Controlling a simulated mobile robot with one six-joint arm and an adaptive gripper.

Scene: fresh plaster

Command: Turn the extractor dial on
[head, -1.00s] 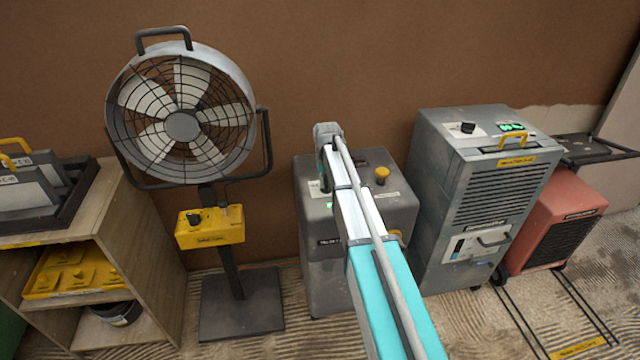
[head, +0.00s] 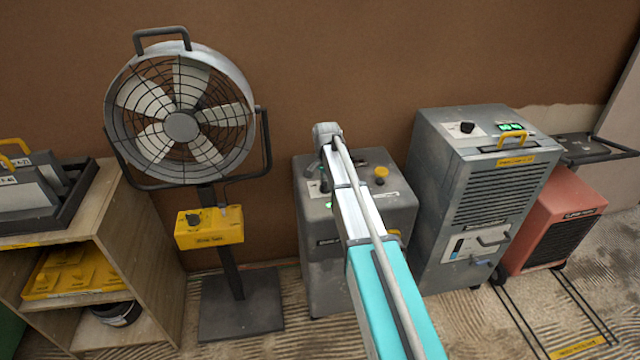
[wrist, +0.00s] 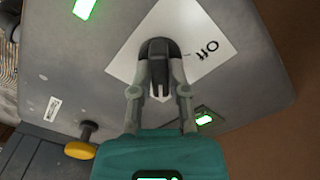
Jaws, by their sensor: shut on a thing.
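The grey box unit (head: 323,236), which I take for the extractor, stands in the middle of the head view, partly hidden by my arm. In the wrist view its top panel (wrist: 70,75) carries a white plate (wrist: 205,28) reading "Off". A black dial (wrist: 159,76) sits on this plate. My gripper (wrist: 159,52) is shut on the dial, one finger on each side. The dial's pointer is largely hidden by the fingers, so I cannot tell its setting. In the head view my arm hides the dial.
A yellow knob (head: 381,174) stands on the same top and shows in the wrist view (wrist: 80,150). Green lights (wrist: 204,119) glow beside the plate. A fan (head: 180,125) stands left; a tall grey unit (head: 480,200) and red heater (head: 553,225) stand right.

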